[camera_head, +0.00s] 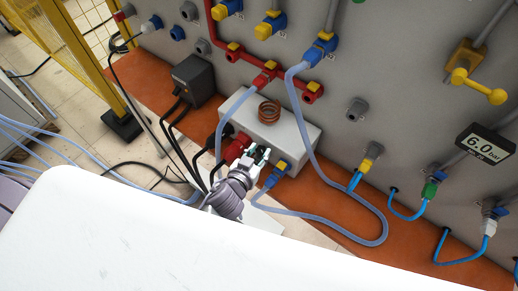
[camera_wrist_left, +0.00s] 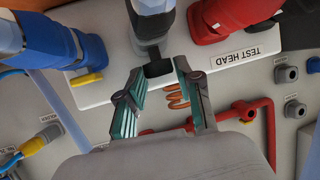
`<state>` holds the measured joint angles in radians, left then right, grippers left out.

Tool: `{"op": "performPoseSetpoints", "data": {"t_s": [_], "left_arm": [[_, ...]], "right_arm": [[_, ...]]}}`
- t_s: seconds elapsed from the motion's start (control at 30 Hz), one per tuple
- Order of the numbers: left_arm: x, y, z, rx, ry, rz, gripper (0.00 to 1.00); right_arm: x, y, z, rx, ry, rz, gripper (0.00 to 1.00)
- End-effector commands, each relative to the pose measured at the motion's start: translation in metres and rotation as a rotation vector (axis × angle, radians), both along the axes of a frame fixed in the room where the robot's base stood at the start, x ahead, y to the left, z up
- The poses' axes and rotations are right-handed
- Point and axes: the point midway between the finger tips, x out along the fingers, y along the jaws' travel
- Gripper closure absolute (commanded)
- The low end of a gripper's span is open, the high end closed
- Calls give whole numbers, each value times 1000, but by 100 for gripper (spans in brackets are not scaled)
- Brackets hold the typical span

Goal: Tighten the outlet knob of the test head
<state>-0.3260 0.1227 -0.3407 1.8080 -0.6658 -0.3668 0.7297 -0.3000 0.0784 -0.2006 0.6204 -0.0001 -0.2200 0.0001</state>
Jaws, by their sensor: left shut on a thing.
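The test head (camera_head: 298,128) is a white box with a copper coil (camera_head: 269,111) on top; its label (camera_wrist_left: 246,55) shows upside down in the wrist view. On its front are a red fitting (camera_head: 236,148), a blue fitting with a yellow lever (camera_head: 273,175), and a grey fitting with a dark square end (camera_wrist_left: 158,68) between them. No label shows which is the outlet knob. My left gripper (camera_head: 258,155) is at the front of the box. In the wrist view its fingers (camera_wrist_left: 158,75) stand either side of the dark end, shut on it. My right gripper is out of view.
A black box (camera_head: 193,80) with dark cables stands left of the test head. Blue hoses (camera_head: 312,130) loop around its right side. Red pipes (camera_head: 235,48) and valves cover the grey wall panel behind. A white surface (camera_head: 150,240) fills the foreground.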

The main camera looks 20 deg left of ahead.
Motion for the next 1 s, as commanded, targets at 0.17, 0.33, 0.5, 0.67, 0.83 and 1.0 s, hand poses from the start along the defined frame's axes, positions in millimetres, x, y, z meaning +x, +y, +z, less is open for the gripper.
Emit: {"op": "performPoseSetpoints", "data": {"t_s": [0.17, 0.33, 0.5, 0.67, 0.83, 1.0], "left_arm": [[2, 6, 7, 8, 0, -153, 100], [4, 10, 6, 11, -2, -312, 100], [6, 13, 3, 11, -2, -460, 100], [8, 14, 1, 10, -2, -578, 100], [9, 15, 1, 7, -4, -672, 100], [9, 14, 1, 4, -3, -731, 100]], "right_arm": [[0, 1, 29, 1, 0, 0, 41], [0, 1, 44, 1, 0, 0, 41], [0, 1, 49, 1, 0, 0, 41], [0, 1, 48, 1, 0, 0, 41], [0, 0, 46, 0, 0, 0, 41], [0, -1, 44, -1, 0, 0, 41]]}}
